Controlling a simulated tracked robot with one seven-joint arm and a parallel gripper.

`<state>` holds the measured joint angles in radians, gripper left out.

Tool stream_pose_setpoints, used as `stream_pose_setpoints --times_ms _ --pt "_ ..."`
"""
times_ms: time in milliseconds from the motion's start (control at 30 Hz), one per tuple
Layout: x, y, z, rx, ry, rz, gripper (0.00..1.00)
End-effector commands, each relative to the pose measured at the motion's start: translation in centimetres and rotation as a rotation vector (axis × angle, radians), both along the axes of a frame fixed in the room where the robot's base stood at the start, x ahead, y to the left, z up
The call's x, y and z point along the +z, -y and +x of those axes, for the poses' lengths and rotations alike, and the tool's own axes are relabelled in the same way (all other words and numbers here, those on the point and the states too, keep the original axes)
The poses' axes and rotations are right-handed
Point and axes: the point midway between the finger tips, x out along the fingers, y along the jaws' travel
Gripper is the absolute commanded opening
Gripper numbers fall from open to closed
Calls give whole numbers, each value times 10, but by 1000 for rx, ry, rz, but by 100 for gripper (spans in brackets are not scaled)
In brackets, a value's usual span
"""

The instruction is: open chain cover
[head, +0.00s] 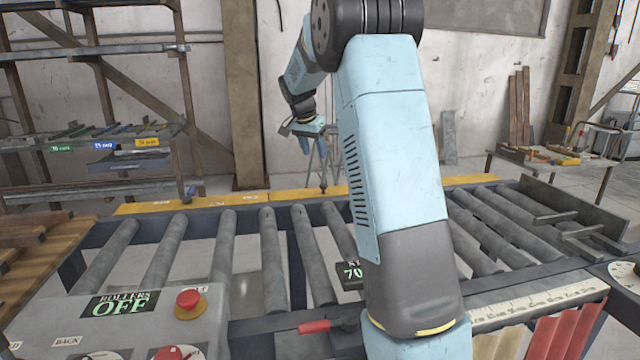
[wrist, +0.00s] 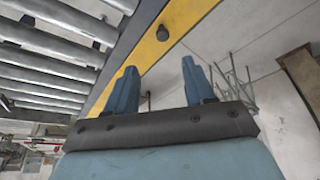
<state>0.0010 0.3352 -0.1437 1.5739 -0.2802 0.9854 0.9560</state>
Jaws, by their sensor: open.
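A long yellow strip (head: 225,201), which looks like the chain cover, lies flat along the far edge of the roller conveyor. It carries faint lettering, and a seam shows near its middle. In the wrist view the yellow strip (wrist: 150,50) runs diagonally past the fingers, with a dark round knob (wrist: 162,33) on it. My gripper (wrist: 160,72) is open, with two blue fingers apart and nothing between them. In the head view my gripper (head: 331,143) hangs beyond and above the strip. My arm hides part of the strip.
Grey rollers (head: 222,245) fill the conveyor frame. A control panel with a red button (head: 188,304) and a "ROLLERS OFF" display (head: 120,303) stands front left. A red handle (head: 314,327) is at the near edge. Shelves stand back left, a bench (head: 555,158) back right.

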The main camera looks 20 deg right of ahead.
Motion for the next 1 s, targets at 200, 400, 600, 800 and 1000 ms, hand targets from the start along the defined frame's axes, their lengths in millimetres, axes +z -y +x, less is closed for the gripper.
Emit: stream_pose_setpoints --times_ms 200,400,600,800,1000 --pt "-12 6 14 -30 0 -7 53" --pt "-34 13 18 -29 -2 -6 53" --pt "-67 24 26 -28 -2 -7 53" --pt "-99 35 33 -28 -2 -7 53" --pt "-124 43 39 -27 -1 -7 53"
